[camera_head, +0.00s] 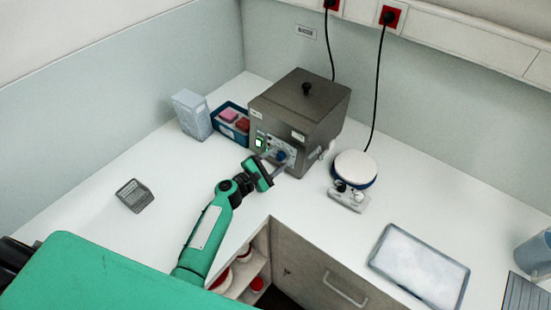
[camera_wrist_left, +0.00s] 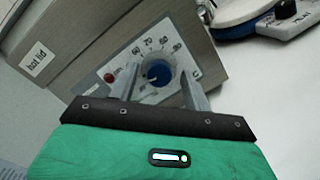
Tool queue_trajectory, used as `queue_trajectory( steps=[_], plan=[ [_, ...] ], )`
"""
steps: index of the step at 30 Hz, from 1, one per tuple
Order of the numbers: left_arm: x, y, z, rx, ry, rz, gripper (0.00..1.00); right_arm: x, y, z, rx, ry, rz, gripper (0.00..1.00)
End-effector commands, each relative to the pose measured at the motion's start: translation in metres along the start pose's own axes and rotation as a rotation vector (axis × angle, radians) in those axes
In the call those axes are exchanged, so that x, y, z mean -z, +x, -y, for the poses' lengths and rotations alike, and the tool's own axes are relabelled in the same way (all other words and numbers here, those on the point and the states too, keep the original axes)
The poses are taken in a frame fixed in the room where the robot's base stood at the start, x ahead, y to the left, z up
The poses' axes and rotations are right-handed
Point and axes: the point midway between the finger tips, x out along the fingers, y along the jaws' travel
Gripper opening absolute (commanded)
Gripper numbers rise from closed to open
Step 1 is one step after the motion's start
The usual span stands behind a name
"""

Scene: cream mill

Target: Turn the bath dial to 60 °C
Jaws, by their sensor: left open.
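The bath (camera_head: 303,105) is a grey metal box with a lid and a black knob on top, standing at the corner of the bench. Its blue dial (camera_head: 281,155) is on the front panel, with a small green-lit display (camera_head: 260,143) to its left. In the left wrist view the blue dial (camera_wrist_left: 158,73) sits in a white scale with numbers such as 60, 70 and 80; its exact setting is not readable. My left gripper (camera_head: 273,163) is open in front of the panel, its fingers (camera_wrist_left: 160,85) on either side of the dial. Contact cannot be told. My right gripper is not in view.
A round white-topped device (camera_head: 355,168) with a control box stands right of the bath. A blue tray (camera_head: 231,122) with pink and red items and a pale box (camera_head: 191,115) stand left. A shallow tray (camera_head: 418,266) lies at right.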

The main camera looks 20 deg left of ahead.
Motion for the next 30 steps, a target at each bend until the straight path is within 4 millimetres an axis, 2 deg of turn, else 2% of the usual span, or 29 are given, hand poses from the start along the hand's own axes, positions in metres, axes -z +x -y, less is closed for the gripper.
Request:
queue_trajectory(
  steps=[3,7,12,14,23,30],
  plan=[
    [0.000,0.001,0.000,0.000,0.000,0.000,0.49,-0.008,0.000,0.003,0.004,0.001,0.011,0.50],
    [0.000,0.001,0.000,0.000,0.000,0.000,0.47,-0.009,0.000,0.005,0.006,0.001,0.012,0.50],
    [0.000,0.000,0.000,0.000,0.000,0.001,0.14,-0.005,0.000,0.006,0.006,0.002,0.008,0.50],
    [0.000,0.000,0.000,0.000,0.000,0.000,0.04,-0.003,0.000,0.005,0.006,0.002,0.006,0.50],
    [0.001,0.000,0.001,0.006,0.029,0.001,0.04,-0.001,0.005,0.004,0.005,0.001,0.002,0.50],
    [0.003,0.000,0.002,0.032,0.154,0.002,0.04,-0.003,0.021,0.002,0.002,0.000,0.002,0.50]
  ],
)
